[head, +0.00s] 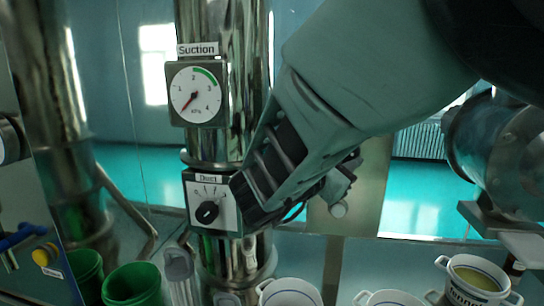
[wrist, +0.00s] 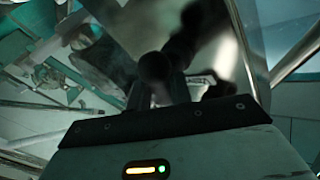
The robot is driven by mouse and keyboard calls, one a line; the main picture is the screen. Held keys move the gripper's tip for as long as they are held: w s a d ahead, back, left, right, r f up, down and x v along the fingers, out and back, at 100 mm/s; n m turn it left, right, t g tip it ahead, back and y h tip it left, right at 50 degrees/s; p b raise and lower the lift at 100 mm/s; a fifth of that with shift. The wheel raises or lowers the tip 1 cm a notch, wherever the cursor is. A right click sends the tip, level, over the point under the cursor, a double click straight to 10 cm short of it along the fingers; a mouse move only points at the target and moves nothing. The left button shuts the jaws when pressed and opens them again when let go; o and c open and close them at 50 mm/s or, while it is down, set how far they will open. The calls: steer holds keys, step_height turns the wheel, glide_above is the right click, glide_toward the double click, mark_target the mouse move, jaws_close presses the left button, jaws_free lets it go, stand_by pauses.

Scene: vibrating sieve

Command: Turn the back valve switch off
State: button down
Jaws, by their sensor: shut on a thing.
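My gripper (wrist: 160,85) shows dark in the wrist view, its fingers closed around a dark round knob-like thing (wrist: 155,66) in front of a shiny steel panel (wrist: 235,45). I take this to be the back valve switch, but the picture is too dark to be sure. In the head view my gripper's body reaches down from the upper right, to the right of the Duct panel. It hides its own fingertips and what they hold.
A Suction gauge (head: 196,94) and the Duct dial panel (head: 212,216) sit on the steel column (head: 222,25). A blue handle (head: 22,236) and yellow knob (head: 42,257) are at left. Green bins (head: 135,285) and white pots (head: 478,281) stand low in front. A steel vessel (head: 495,145) is at right.

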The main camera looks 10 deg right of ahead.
steer(key=n+t+h+p, duration=0.1)
steer(key=n, duration=0.1)
steer(key=n+t+p, duration=0.1)
steer(key=n+t, duration=0.1)
steer(key=n, duration=0.1)
steer(key=shift+h, duration=0.4)
steer(key=n+t, duration=0.2)
steer(key=n, duration=0.2)
steer(key=n+t+y+p, duration=0.1)
steer(key=n+t, duration=0.2)
steer(key=n, duration=0.1)
steer(key=shift+a, duration=0.1)
steer(key=shift+n+t+y, duration=0.4)
steer(key=shift+n+t, duration=0.1)
steer(key=shift+n, duration=0.1)
steer(key=c, duration=1.3)
jaws_free()
steer(key=shift+f, duration=0.1)
